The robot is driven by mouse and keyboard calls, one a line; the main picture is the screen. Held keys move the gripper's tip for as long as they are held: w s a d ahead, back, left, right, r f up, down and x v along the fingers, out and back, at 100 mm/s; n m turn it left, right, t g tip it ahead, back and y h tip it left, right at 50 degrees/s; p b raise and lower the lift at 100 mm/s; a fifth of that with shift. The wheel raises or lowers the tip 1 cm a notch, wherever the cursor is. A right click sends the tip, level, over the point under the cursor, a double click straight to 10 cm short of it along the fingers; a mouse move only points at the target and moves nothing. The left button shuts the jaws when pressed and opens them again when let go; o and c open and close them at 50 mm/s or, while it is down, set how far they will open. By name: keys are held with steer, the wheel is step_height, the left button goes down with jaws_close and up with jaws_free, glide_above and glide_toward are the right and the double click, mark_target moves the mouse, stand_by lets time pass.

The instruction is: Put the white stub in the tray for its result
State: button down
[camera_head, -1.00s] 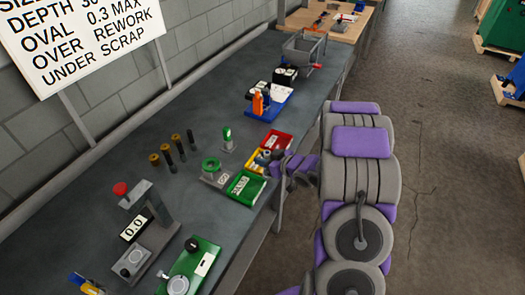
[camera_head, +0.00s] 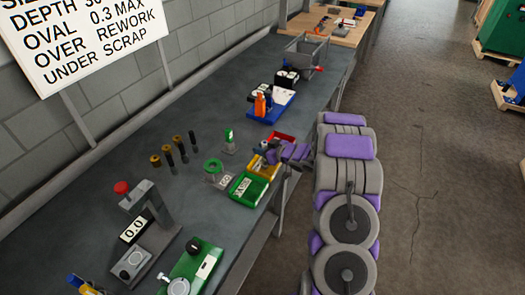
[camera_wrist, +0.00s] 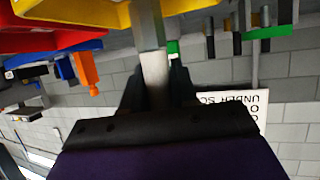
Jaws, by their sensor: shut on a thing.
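My gripper (camera_wrist: 155,84) is shut on the white stub (camera_wrist: 154,66), whose pale body stands between the dark fingers in the upside-down wrist view. A grey part (camera_wrist: 148,22) continues beyond the white section. In the head view my gripper (camera_head: 272,154) is over the row of small trays at the bench's front edge, close to the yellow tray (camera_head: 263,171). The red tray (camera_head: 287,137) is behind it and the green tray (camera_head: 240,199) nearer me. The yellow tray's rim (camera_wrist: 75,16) is close to the stub in the wrist view; contact cannot be told.
A sign (camera_head: 85,38) reads OVAL 0.3 MAX, OVER REWORK, UNDER SCRAP. A gauge (camera_head: 133,229) shows 0.0.

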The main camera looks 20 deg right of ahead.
steer(key=shift+a, duration=0.1)
steer(key=c, duration=0.9)
jaws_free()
steer(key=shift+d+f, duration=0.15)
steer(key=shift+d, duration=0.15)
steer(key=shift+o, duration=0.2)
steer(key=shift+a, duration=0.1)
